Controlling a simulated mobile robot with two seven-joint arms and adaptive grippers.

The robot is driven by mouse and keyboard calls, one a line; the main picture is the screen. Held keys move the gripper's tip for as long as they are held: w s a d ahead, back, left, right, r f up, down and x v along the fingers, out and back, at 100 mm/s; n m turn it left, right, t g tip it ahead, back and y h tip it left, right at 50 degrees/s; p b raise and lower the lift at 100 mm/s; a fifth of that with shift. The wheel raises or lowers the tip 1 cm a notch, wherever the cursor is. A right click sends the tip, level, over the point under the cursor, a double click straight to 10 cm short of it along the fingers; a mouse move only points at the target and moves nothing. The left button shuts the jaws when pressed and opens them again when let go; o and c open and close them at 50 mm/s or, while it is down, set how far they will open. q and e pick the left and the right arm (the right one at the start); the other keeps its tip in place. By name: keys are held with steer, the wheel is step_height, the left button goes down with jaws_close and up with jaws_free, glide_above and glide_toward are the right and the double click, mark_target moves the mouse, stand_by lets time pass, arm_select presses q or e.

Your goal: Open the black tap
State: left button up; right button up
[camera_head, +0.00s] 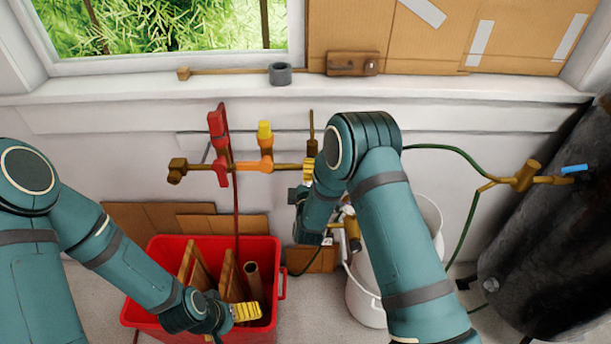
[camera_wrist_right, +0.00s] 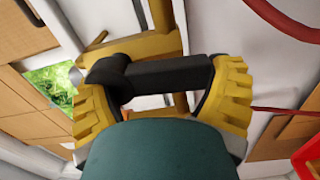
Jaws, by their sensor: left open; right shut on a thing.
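The black tap handle (camera_wrist_right: 170,76) lies across the right wrist view on a brass-coloured fitting. My right gripper (camera_wrist_right: 163,105) has its two yellow ridged fingers on either side of the handle and is shut on it. In the head view my right arm hides the black tap, and only a bit of yellow finger shows beside the brass pipe. My left gripper (camera_head: 246,312) is open and empty over the red crate, low in the head view.
A red crate (camera_head: 275,252) holds several brown pieces. A white bucket (camera_head: 432,222) stands behind my right arm. A red-handled valve (camera_head: 219,125) and a yellow-orange one (camera_head: 265,135) sit on the wall pipe. A dark tank (camera_head: 545,235) with a green hose (camera_head: 467,220) is at right.

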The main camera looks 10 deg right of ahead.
steer(key=shift+d+n, duration=0.25)
steer(key=shift+n, duration=0.15)
stand_by(0.3)
steer(key=o, duration=1.1)
steer(key=shift+c, duration=0.2)
steer(key=shift+s, duration=0.1)
steer(key=s+a, duration=0.2)
steer(key=s, duration=0.9)
steer(key=shift+s+a, duration=0.15)
steer(key=shift+s, duration=0.2)
